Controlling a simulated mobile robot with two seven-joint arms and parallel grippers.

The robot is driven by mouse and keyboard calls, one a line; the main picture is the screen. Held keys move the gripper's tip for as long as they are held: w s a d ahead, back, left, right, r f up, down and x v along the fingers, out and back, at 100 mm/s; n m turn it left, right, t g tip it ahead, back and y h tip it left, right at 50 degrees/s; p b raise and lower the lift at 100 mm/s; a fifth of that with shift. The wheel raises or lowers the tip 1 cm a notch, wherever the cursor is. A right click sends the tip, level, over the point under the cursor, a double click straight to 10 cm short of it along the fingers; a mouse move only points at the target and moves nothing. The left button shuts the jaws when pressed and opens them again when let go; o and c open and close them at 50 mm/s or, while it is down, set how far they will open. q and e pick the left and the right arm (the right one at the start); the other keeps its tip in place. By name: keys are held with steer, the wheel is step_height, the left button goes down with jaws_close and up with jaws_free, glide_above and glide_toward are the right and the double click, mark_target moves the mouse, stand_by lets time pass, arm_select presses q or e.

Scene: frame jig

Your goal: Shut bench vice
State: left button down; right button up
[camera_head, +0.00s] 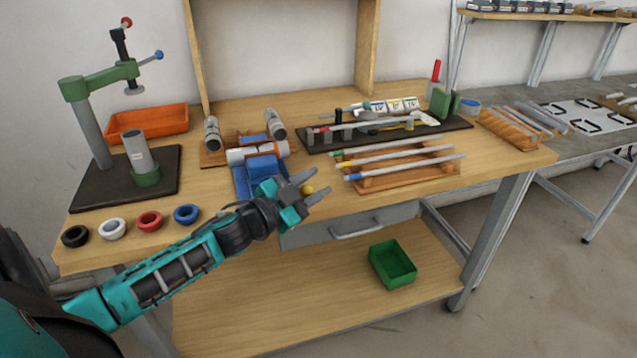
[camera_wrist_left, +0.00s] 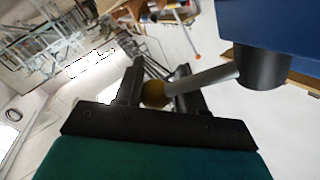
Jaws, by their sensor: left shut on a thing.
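The blue bench vice (camera_head: 262,177) stands at the front edge of the wooden bench. A grey tube (camera_head: 243,154) with an orange part lies across the top at its jaws; I cannot tell how tightly they close on it. My left gripper (camera_head: 312,188) is at the vice's front right, with its fingers around the yellow handle knob (camera_head: 307,190). In the left wrist view, the knob (camera_wrist_left: 155,94) sits between the fingers, and the grey handle bar (camera_wrist_left: 203,80) runs to a dark screw end (camera_wrist_left: 262,66) below the blue vice body (camera_wrist_left: 285,32). My right gripper is out of view.
A rack of rods (camera_head: 405,168) stands close right of the gripper. Several coloured rings (camera_head: 149,220) lie along the front left edge. A green clamp stand (camera_head: 90,120) is at the left. A green bin (camera_head: 392,264) sits on the lower shelf.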

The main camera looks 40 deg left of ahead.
arm_select(q)
steer(key=shift+s+d+f, duration=0.15)
steer(key=shift+f, duration=0.35)
steer(key=c, duration=0.8)
jaws_free()
steer(key=shift+r, duration=0.15)
steer(key=s+a, duration=0.1)
steer(key=s, duration=0.7)
steer(key=s+a, duration=0.1)
steer(key=s, duration=0.3)
steer(key=shift+s+a+r, duration=0.1)
steer(key=shift+s+a, duration=0.15)
steer(key=shift+a, duration=0.05)
